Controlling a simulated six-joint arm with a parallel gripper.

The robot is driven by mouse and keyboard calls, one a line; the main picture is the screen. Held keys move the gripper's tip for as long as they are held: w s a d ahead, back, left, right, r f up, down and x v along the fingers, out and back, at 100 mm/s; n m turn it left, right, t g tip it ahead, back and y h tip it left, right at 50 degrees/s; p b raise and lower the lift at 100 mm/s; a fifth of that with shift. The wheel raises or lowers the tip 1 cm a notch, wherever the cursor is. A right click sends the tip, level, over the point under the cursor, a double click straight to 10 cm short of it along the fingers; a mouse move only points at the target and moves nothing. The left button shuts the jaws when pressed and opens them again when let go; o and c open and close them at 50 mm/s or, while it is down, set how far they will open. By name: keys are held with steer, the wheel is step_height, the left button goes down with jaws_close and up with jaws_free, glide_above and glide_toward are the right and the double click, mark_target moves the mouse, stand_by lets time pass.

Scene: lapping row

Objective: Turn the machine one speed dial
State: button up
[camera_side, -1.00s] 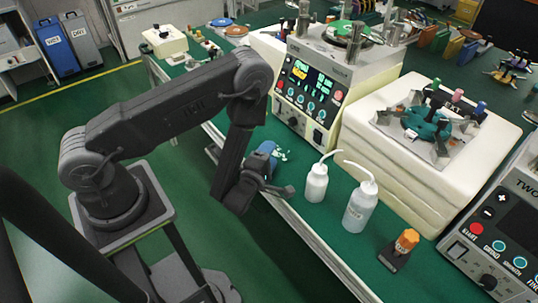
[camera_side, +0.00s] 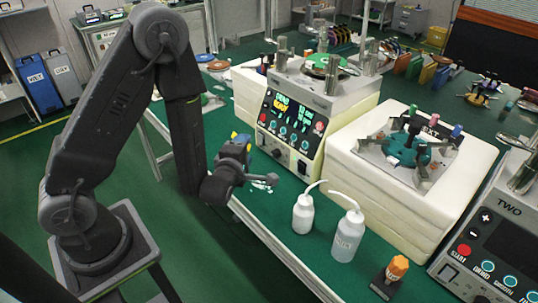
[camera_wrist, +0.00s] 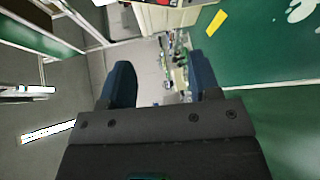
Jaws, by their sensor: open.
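Machine one (camera_side: 291,124) is a cream unit on the bench with a dark lit panel. A black round knob (camera_side: 277,153), which looks like its speed dial, sits low on the panel's left side; its marking is too small to read. My gripper (camera_side: 241,142) is just left of the machine, apart from the knob, above the bench edge. In the wrist view my gripper (camera_wrist: 161,82) shows two blue fingers spread apart with nothing between them. The dial cannot be made out there; part of a cream machine body (camera_wrist: 172,17) shows at the top.
Two white squeeze bottles (camera_side: 346,236) and an orange-topped item (camera_side: 398,267) stand on the green bench front. A cream block with a teal fixture (camera_side: 405,150) is right of machine one. Machine TWO (camera_side: 497,235) is at the far right. A yellow strip (camera_wrist: 215,23) lies on green.

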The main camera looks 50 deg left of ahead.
steer(key=s+a+f+n+g, duration=0.5)
steer(key=s+a+f+g, duration=0.1)
steer(key=a+f+g, duration=0.25)
steer(key=s+d+f+n+g+h, duration=0.3)
steer(key=s+f+n+g+h, duration=0.15)
steer(key=h, duration=0.35)
steer(key=w+a+r+n+t+h, duration=0.4)
steer(key=w+r+n+t+h, duration=0.35)
steer(key=w+r+t, duration=0.55)
steer(key=t, duration=0.1)
glide_toward(273, 154)
steer(key=x, duration=0.8)
steer(key=shift+w+d+f, duration=0.15)
steer(key=shift+w, duration=0.15)
steer(key=shift+c, duration=0.5)
